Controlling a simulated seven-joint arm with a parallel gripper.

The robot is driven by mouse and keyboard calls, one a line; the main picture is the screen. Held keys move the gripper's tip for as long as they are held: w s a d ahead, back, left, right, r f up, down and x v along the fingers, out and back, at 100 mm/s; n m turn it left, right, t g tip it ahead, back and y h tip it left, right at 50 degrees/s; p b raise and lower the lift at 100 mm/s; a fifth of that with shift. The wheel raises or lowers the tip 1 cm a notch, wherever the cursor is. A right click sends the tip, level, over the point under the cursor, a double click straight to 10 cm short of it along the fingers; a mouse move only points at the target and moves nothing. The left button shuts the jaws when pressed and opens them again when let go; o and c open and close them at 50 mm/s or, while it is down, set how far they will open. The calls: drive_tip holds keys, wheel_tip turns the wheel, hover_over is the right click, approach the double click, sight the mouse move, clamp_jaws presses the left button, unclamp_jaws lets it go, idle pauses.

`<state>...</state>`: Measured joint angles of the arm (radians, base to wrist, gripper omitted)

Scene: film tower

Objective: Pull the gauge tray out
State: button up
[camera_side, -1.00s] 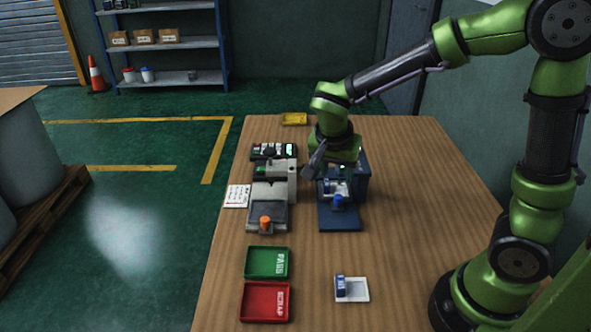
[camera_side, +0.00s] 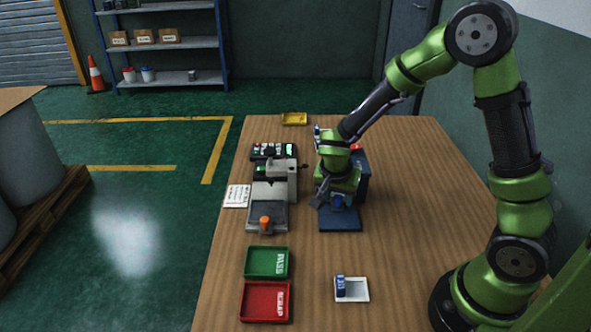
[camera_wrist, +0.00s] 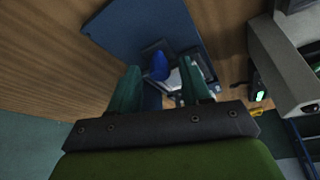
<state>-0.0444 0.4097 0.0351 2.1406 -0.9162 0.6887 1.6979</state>
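A blue station (camera_side: 362,178) stands on the table with a dark blue base plate (camera_side: 340,222) in front. A blue knob (camera_side: 338,201) stands over the plate; it also shows in the wrist view (camera_wrist: 158,66). A pale part beside the knob shows partly in the wrist view; I cannot tell if it is the gauge tray. My gripper (camera_side: 326,196) is low over the front of the station, close to the knob. In the wrist view its two fingers (camera_wrist: 158,84) are apart, with the knob beyond and between their tips. Contact is not visible.
A green tray (camera_side: 266,262), a red tray (camera_side: 265,302) and a white dish (camera_side: 352,290) with a small blue-and-white item lie toward the front. The right of the table is clear.

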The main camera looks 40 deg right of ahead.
clamp_jaws()
drive_tip(key=s+a, duration=0.5)
drive_tip(key=shift+s+a, duration=0.35)
drive_tip(key=shift+a, duration=0.05)
drive_tip(key=shift+o, duration=0.3)
unclamp_jaws()
drive_tip(key=v, duration=1.6)
drive_tip(key=shift+a+r, duration=0.2)
drive_tip(key=shift+r, duration=0.15)
drive_tip(key=shift+s, duration=0.1)
